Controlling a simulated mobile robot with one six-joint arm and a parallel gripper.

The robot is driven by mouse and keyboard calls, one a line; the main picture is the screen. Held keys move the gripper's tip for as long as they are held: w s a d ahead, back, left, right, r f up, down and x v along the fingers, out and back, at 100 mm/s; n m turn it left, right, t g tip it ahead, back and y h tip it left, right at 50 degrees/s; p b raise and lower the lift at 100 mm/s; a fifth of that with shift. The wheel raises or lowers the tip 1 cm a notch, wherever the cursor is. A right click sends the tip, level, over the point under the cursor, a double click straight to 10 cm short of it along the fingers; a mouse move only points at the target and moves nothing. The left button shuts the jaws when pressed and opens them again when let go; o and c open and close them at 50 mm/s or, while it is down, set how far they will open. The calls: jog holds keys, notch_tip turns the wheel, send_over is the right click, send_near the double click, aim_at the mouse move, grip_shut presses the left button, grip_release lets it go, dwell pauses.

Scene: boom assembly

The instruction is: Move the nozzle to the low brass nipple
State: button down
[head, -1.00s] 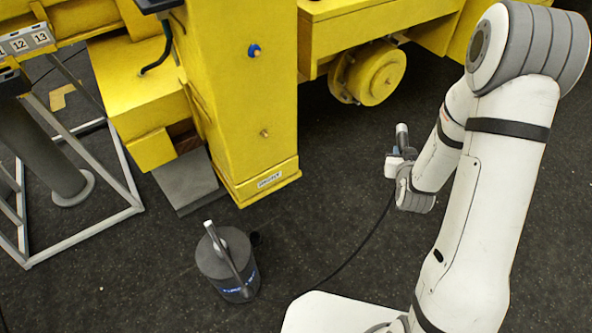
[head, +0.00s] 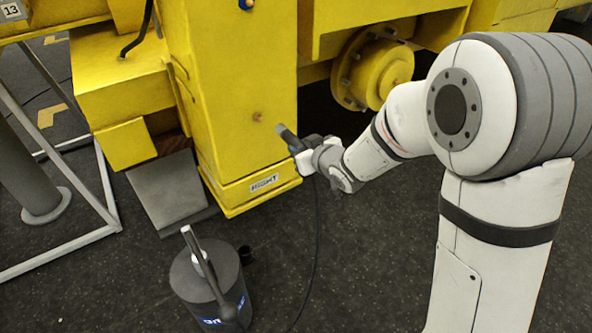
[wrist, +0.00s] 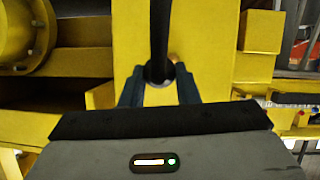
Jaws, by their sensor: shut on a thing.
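The low brass nipple (head: 258,117) is a small stud on the front face of the yellow column (head: 240,75). My gripper (head: 303,153) is shut on the nozzle (head: 285,134), a dark grey cylinder whose tip points up and left toward the nipple. In the head view the tip appears just right of and slightly below the nipple; a small gap shows, but depth is hard to judge. In the wrist view, the nozzle (wrist: 159,72) sits between the two dark fingers (wrist: 158,88), with the yellow column behind.
A black hose (head: 317,235) hangs from the nozzle to the floor. A grey grease drum (head: 205,285) stands at lower left. A yellow flanged hub (head: 375,70) lies to the right. A grey metal frame (head: 60,255) is at left.

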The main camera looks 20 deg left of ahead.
aim_at(284, 140)
jog(key=shift+w+a+f, duration=0.1)
jog(key=shift+w+a, duration=0.35)
jog(key=shift+a, duration=0.45)
jog(key=shift+w+a+f, duration=0.1)
jog(key=shift+w+a, duration=0.3)
jog(key=shift+a, duration=0.55)
jog(key=shift+w+a+f, duration=0.1)
jog(key=shift+w+a, duration=0.35)
jog(key=shift+a, duration=0.45)
jog(key=shift+w+a, duration=0.9)
jog(key=shift+a, duration=0.15)
dwell(0.4)
jog(key=c, duration=1)
grip_release()
